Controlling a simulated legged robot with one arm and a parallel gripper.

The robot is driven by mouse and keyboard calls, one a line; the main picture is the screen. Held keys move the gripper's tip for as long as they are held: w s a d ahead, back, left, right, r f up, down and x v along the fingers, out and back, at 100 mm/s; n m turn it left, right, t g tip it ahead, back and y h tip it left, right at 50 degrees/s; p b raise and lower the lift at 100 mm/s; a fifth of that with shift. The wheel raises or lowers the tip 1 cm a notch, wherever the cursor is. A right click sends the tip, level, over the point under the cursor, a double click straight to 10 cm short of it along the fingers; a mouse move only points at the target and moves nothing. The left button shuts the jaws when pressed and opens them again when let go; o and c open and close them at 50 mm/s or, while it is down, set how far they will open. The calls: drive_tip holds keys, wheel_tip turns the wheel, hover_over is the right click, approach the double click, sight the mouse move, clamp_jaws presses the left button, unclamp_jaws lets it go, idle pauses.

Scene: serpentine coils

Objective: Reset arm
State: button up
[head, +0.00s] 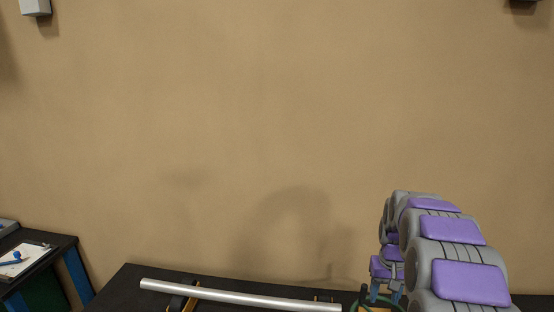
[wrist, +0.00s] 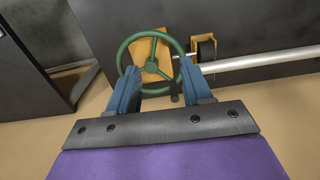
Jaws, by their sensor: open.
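My gripper (wrist: 160,88) shows in the wrist view with its two blue fingers apart and nothing held between them. A green three-spoked wheel (wrist: 151,70) on an orange mount (wrist: 139,48) lies just beyond the fingertips. The fingers overlap the lower part of the wheel in the picture; I cannot tell whether they touch it. In the head view my purple and grey arm reaches down at the lower right, and only a sliver of the green wheel (head: 364,296) shows beside it.
A silver pipe (head: 240,296) rests on brackets on a dark table (head: 122,284). A side table (head: 58,243) with a clipboard (head: 22,258) stands at the far left. A bare tan wall (head: 250,110) fills the background. A dark cabinet (wrist: 30,75) stands left in the wrist view.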

drive_tip(key=s+a+f+b, duration=0.1)
drive_tip(key=s+a+b, duration=0.2)
drive_tip(key=s, duration=1)
drive_tip(key=s+a+f+n+g+b, duration=0.1)
drive_tip(key=s+a, duration=0.5)
drive_tip(key=s, duration=0.7)
drive_tip(key=s+a+f+b, duration=0.3)
drive_tip(key=s+a+b, duration=0.2)
drive_tip(key=s, duration=0.8)
drive_tip(key=shift+s+a+n+g, duration=0.15)
drive_tip(key=shift+a+n+g, duration=0.15)
drive_tip(key=shift+n, duration=0.1)
